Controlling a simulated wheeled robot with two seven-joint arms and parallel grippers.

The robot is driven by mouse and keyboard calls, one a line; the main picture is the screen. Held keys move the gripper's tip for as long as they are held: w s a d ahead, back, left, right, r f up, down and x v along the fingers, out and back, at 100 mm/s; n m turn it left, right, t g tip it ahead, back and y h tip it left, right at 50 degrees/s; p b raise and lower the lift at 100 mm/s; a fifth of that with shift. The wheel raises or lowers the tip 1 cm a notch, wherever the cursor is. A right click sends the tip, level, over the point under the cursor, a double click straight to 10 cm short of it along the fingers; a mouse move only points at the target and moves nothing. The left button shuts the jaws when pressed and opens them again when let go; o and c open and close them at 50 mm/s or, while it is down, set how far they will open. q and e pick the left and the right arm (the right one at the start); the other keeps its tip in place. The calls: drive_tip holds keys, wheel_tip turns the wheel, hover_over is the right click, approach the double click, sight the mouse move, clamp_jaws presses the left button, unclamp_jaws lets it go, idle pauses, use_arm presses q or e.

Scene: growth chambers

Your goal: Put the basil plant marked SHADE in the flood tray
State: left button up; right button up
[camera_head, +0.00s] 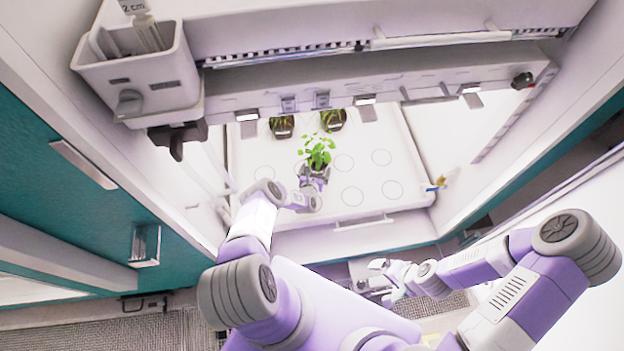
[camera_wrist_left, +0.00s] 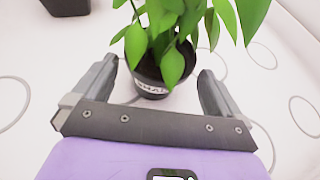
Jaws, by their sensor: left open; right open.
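The basil plant (camera_head: 318,152) has bright green leaves and stands in a dark pot on the white flood tray (camera_head: 262,185). In the left wrist view the basil plant (camera_wrist_left: 165,40) shows a white label (camera_wrist_left: 151,89) with dark letters, partly covered by leaves; I cannot read the whole word. My left gripper (camera_head: 316,174) is open, its fingers (camera_wrist_left: 157,85) on either side of the pot with a gap at each side. My right gripper (camera_head: 376,279) is open and empty, low in front of the chamber.
Two dark pots (camera_head: 282,126) (camera_head: 333,119) stand at the back of the tray under a light bar (camera_head: 380,92). Printed circles mark free spots on the tray. A grey caddy (camera_head: 140,75) hangs at the upper left. A white handle (camera_head: 363,223) runs along the front edge.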

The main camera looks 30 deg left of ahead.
use_arm(q)
drive_tip(key=p+v, duration=0.3)
drive_tip(key=v, duration=0.6)
drive_tip(key=shift+s+p, duration=0.15)
drive_tip(key=shift+p, duration=0.25)
drive_tip(key=shift+r, duration=0.15)
